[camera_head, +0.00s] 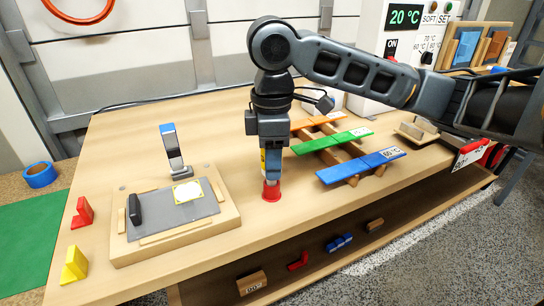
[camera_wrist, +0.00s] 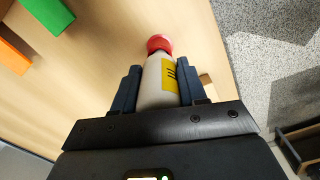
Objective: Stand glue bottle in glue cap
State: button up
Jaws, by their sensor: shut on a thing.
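My gripper (camera_head: 271,172) points down over the table and is shut on the glue bottle. In the wrist view the glue bottle (camera_wrist: 155,92) is pale with a yellow label and sits between the two dark fingers. The red glue cap (camera_head: 271,190) is at the bottle's lower end, at table level below my gripper. It also shows as a red round piece at the bottle's far end in the wrist view (camera_wrist: 158,44). The bottle looks close to upright, mostly hidden by the fingers in the head view. I cannot tell how deep its tip sits in the cap.
Left on the table (camera_head: 240,250) is a wooden board (camera_head: 120,252) with a grey plate and upright lever. Right of my gripper, orange, green (camera_head: 330,140) and blue strips (camera_head: 360,167) lie on wooden supports. A white control box (camera_head: 375,60) stands behind. The table front near the cap is clear.

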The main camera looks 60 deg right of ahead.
jog(key=shift+f+b, duration=0.5)
jog(key=shift+f, duration=0.3)
jog(key=shift+r+p, duration=0.1)
jog(key=shift+p, duration=0.25)
dwell(1.3)
dwell(0.5)
jog(key=o, duration=1.1)
jog(key=shift+o, duration=0.2)
jog(key=shift+r+p, duration=0.3)
jog(key=shift+r, duration=3.6)
